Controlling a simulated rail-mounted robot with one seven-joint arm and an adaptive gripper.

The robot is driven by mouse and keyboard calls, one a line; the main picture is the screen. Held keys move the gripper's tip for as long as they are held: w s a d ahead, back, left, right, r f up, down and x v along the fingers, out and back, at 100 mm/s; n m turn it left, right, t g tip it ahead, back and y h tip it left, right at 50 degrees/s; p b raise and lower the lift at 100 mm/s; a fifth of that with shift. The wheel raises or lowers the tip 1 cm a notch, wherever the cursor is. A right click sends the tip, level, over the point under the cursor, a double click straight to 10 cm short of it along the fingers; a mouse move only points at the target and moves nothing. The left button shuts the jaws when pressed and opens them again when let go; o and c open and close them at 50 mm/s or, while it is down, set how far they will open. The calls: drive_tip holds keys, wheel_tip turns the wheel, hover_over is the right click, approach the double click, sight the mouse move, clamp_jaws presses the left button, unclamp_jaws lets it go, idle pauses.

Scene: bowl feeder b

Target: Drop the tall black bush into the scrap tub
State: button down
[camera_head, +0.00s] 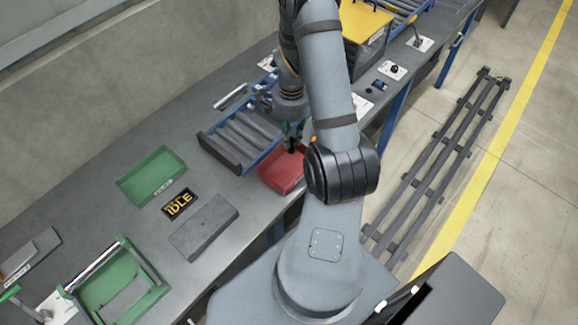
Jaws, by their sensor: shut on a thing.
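The red tub (271,177), which looks like the scrap tub, stands on the grey bench beside the roller tray, partly hidden by my arm. My gripper (292,142) points down over the far part of the red tub. It is shut on a small dark piece (291,149), which looks like the tall black bush. The piece is mostly hidden by the fingers, and its height above the tub floor cannot be told.
A roller tray (222,152) stands close left of the tub. Further left are a green tray (127,187), an IDLE sign (180,204), a grey block (204,228) and a green fixture (150,296). A yellow-topped box (365,20) stands behind my arm.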

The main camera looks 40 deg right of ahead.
sight(291, 147)
wheel_tip(291, 147, down, 5)
drive_tip(key=shift+f+b, duration=0.1)
drive_tip(key=shift+b, duration=1.15)
drive_tip(key=c, duration=1.5)
unclamp_jaws()
drive_tip(key=shift+r, duration=0.2)
wheel_tip(291, 147, up, 12)
drive_tip(key=shift+f, duration=0.1)
drive_tip(key=shift+f, duration=0.1)
